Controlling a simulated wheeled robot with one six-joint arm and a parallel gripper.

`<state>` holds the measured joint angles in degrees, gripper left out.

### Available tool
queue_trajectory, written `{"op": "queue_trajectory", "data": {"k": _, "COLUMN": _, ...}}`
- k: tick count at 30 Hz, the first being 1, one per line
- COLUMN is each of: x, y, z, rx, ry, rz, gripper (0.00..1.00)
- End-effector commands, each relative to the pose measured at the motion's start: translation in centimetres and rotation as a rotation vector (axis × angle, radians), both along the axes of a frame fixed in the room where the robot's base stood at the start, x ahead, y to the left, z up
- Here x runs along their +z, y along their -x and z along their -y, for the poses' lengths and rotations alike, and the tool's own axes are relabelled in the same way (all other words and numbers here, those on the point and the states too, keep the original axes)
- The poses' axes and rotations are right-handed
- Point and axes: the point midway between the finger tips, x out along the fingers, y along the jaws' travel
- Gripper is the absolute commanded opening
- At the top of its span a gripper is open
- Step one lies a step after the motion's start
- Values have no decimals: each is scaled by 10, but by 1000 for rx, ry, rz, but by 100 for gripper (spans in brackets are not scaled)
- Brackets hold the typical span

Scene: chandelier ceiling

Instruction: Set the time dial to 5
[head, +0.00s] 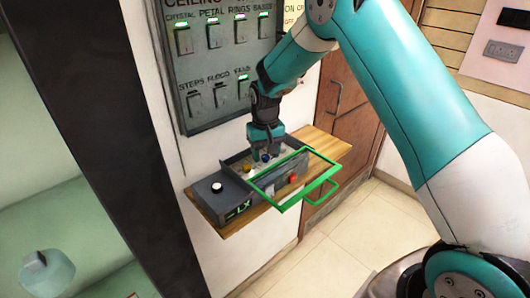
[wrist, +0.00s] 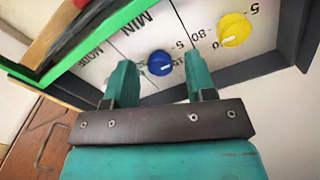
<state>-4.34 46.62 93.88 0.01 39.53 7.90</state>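A grey control box (head: 208,203) with a panel of dials sits on a wooden shelf. Its green-framed lid (head: 325,188) is open. A blue dial (wrist: 160,63) with a white pointer mark lies by the printed "MIN", and a yellow dial (wrist: 233,29) is to its right by printed numbers, one a 5. No label reading "time" is legible. My gripper (wrist: 161,76) is open and points down at the panel. The gripper (head: 264,153) partly covers the panel in the head view.
The green lid frame and its handle stick out beside my gripper. A red button (head: 293,178) and a white-topped black knob (head: 217,187) are on the box. A grey switch panel (head: 215,65) hangs on the wall above. A brown door (head: 350,95) stands behind.

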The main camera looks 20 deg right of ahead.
Motion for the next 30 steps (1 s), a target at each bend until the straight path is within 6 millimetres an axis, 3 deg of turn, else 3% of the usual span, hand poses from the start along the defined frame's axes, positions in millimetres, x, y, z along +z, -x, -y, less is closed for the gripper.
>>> {"op": "queue_trajectory", "data": {"k": 8, "x": 1, "y": 0, "z": 0, "rx": -1, "ry": 0, "rz": 1, "gripper": 50}}
{"op": "queue_trajectory", "data": {"k": 13, "x": 18, "y": -1, "z": 0, "rx": -1, "ry": -1, "rz": 5, "gripper": 50}}
{"op": "queue_trajectory", "data": {"k": 30, "x": 150, "y": 0, "z": 0, "rx": -1, "ry": -1, "rz": 5, "gripper": 50}}
